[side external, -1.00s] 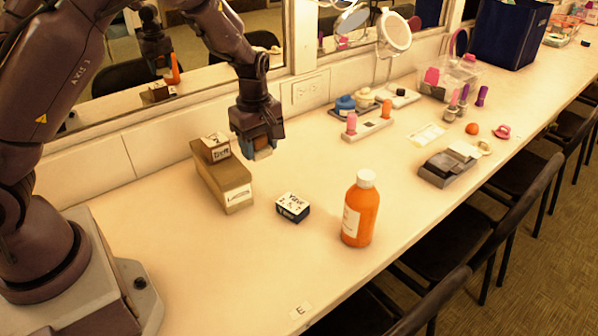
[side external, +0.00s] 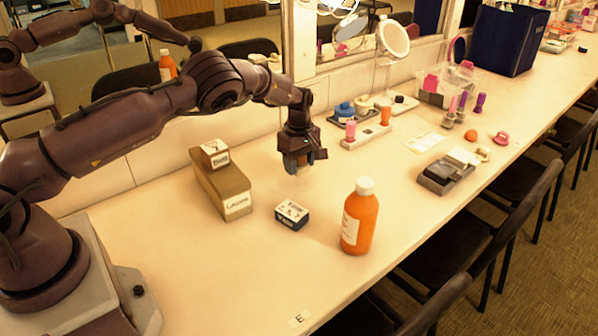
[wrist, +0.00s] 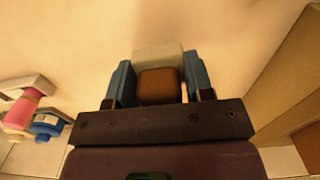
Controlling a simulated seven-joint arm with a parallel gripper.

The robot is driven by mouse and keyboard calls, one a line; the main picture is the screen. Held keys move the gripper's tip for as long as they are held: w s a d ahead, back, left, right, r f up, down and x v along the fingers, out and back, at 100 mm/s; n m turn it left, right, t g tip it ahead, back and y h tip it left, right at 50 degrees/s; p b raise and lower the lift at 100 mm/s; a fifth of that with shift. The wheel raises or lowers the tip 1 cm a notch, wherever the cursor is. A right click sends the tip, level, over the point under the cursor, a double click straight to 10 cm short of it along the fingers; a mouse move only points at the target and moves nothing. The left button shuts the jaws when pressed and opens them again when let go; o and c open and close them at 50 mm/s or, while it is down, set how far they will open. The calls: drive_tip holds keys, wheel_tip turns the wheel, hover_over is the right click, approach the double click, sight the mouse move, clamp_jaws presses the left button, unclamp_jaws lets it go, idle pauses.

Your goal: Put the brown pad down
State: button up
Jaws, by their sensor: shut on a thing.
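The brown pad (wrist: 158,86) is between the two blue fingers of my gripper (wrist: 159,82) in the wrist view. A pale cream block-like part shows right beyond the brown face; I cannot tell whether it belongs to the pad. In the side view my gripper (side external: 298,164) points down and is shut on the pad, mostly hidden by the fingers. It hangs above the pale counter (side external: 400,215), right of the long brown box and behind the small dark box. The exact height of the gap to the counter is unclear.
A long brown box (side external: 222,188) bears a small box (side external: 215,153). A small dark box (side external: 292,214) and an orange bottle (side external: 359,220) stand nearer the front edge. A holder with pink and orange items (side external: 366,136) is behind right.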

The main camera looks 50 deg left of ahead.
sight(299, 172)
drive_tip(key=shift+f, duration=1.55)
drive_tip(key=shift+f, duration=0.1)
drive_tip(key=o, duration=0.9)
